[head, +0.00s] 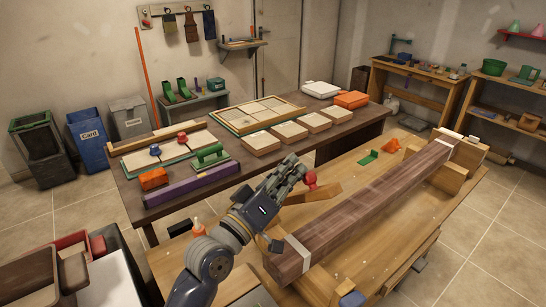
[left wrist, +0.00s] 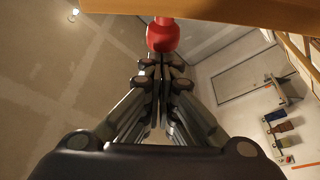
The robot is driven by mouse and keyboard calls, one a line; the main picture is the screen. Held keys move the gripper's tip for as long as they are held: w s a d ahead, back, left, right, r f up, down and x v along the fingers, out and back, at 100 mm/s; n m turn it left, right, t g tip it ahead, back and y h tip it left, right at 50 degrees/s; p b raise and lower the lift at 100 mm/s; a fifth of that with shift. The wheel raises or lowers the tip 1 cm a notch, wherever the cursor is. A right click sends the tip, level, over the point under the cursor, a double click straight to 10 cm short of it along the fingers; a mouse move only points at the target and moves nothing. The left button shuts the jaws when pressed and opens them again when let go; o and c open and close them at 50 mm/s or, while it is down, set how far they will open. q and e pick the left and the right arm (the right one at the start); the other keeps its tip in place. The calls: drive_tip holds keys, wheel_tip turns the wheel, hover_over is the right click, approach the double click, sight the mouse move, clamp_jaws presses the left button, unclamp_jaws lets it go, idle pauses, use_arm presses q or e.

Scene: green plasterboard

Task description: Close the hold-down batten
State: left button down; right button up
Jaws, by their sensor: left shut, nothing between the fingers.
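In the left wrist view the red knob (left wrist: 162,36) is just beyond the shut fingertips (left wrist: 158,62), with the batten's wood (left wrist: 215,10) across the top. I cannot tell whether the fingers touch the knob. The batten's far end is not clear. My right gripper is not in view.
The beam lies along a wooden workbench (head: 385,245) with wooden blocks at its far end. A green piece (head: 368,157) and an orange piece (head: 390,145) lie behind it. A dark table (head: 250,170) with trays and panels stands behind my left arm.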

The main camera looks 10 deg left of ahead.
use_arm(q)
drive_tip(key=s+d+f+m+h+b, duration=0.1)
drive_tip(key=s+d+f+m+b, duration=0.2)
drive_tip(key=f, duration=0.9)
drive_tip(key=shift+s+d+f+m+b, duration=0.15)
drive_tip(key=shift+s+d+m+b, duration=0.15)
drive_tip(key=shift+s+d+b, duration=1.55)
drive_tip(key=shift+s+d+p, duration=0.2)
drive_tip(key=shift+d+p, duration=0.1)
drive_tip(key=shift+p, duration=0.1)
